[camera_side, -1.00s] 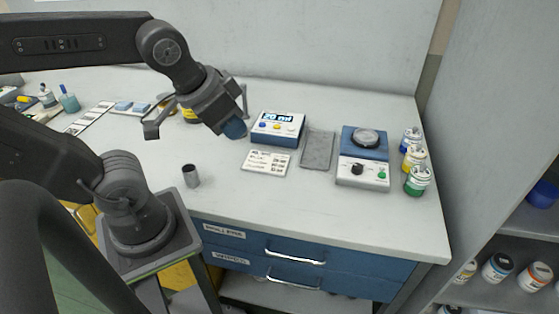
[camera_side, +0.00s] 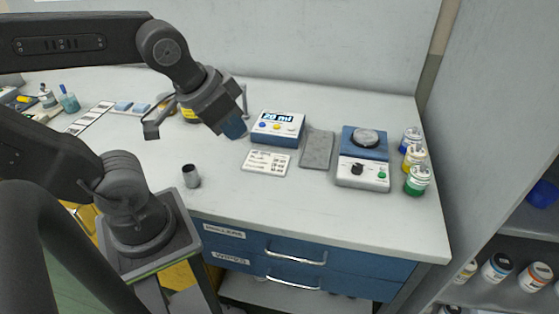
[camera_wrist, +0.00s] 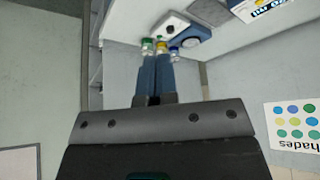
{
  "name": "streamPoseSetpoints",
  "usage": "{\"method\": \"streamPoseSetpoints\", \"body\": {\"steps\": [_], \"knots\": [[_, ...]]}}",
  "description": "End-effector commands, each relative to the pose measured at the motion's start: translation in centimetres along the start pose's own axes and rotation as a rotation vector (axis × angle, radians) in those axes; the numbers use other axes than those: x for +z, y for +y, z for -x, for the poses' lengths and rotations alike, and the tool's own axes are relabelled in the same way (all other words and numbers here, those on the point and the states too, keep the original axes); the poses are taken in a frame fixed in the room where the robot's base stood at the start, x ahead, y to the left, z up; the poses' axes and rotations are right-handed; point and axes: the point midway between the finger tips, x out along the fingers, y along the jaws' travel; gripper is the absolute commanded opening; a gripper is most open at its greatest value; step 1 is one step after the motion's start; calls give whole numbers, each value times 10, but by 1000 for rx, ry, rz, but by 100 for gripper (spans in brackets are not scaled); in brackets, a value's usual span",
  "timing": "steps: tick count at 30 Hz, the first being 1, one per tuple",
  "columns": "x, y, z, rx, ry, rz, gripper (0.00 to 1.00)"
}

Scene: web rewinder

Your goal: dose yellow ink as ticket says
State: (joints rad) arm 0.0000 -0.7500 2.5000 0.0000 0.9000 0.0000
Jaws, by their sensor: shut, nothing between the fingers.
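My gripper (camera_side: 234,128) hangs above the bench, left of the dosing box, with its blue fingers together and nothing between them; they also show together in the wrist view (camera_wrist: 155,75). The blue and white dosing box (camera_side: 277,128) shows "20 ml" and has coloured buttons, one of them yellow. The ticket (camera_side: 266,163) lies flat in front of it; its writing is too small to read. A small dark grey cup (camera_side: 191,176) stands upright near the front edge. A yellow-labelled jar (camera_side: 414,157) stands at the right, between a blue jar (camera_side: 411,139) and a green jar (camera_side: 418,181).
A grey pad (camera_side: 317,150) lies between the dosing box and a blue and white device (camera_side: 363,170) with a round plate. Bottles and cards occupy the left of the bench. The bench front right of the cup is clear. A shelf (camera_side: 518,225) stands at right.

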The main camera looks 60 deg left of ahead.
Motion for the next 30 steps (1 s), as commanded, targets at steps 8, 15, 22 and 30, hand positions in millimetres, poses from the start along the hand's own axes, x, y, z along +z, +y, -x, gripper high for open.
{"method": "streamPoseSetpoints", "body": {"steps": [8, 15, 22, 30], "knots": [[0, 0, 0, 0, 0, 0, 0], [-12, 2, -5, 33, -20, 73, 0], [-64, -2, -30, 165, -78, 404, 0], [-138, -47, -80, 303, -104, 919, 0]]}}
